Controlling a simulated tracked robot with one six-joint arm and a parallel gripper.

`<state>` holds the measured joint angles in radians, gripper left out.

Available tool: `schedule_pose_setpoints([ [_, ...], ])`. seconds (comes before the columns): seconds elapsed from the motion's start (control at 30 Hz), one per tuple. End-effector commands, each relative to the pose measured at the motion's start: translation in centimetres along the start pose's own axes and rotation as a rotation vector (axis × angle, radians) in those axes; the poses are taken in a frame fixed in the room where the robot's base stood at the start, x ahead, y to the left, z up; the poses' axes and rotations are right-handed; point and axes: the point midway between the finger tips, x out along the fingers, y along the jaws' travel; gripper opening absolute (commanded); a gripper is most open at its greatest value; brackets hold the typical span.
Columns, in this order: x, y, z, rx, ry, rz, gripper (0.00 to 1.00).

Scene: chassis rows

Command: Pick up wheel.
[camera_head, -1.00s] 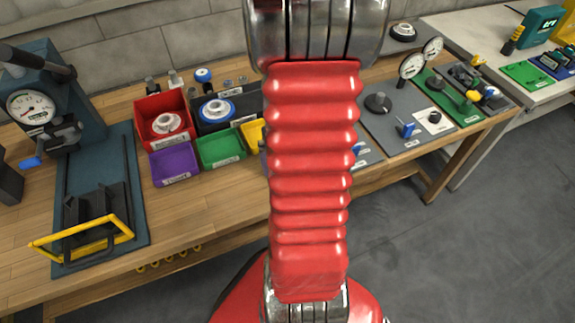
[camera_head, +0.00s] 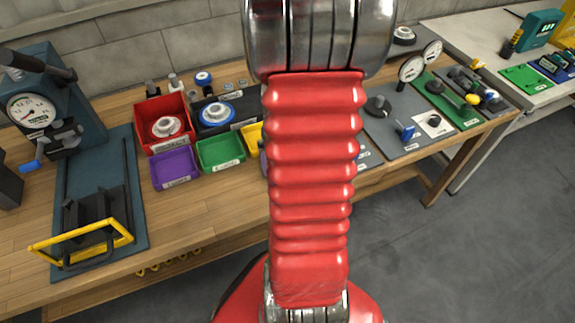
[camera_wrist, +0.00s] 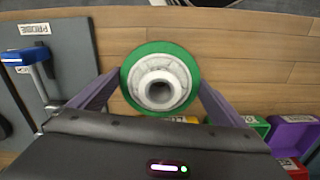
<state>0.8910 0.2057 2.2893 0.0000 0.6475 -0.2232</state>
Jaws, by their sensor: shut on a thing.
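A wheel with a green rim and a pale grey hub (camera_wrist: 160,82) shows in the wrist view, facing the camera. My gripper (camera_wrist: 160,90) is shut on this wheel, with one dark finger against each side of its rim. Wooden bench top shows behind it; I cannot tell how high above the bench it is. In the head view the gripper and the held wheel are hidden by my red arm. A pale wheel (camera_head: 166,127) lies in the red bin (camera_head: 163,110), and a blue-rimmed wheel (camera_head: 215,113) lies in the black bin.
Purple (camera_head: 175,168) and green (camera_head: 221,152) bins stand at the front of the bins. A press with a yellow-handled fixture (camera_head: 82,240) is at left. Grey and green boards with dials and parts are at right. Bare bench (camera_head: 200,205) lies in front of the bins.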

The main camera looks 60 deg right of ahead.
Motion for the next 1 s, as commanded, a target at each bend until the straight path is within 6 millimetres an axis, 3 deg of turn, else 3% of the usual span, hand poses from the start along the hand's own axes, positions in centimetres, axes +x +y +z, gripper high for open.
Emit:
schedule_pose_setpoints([
  [0.5,-7.8,0.0,-0.1,0.000,0.004,0.001,0.61],
  [1.0,-8.6,0.0,0.0,0.000,0.002,0.000,0.61],
])
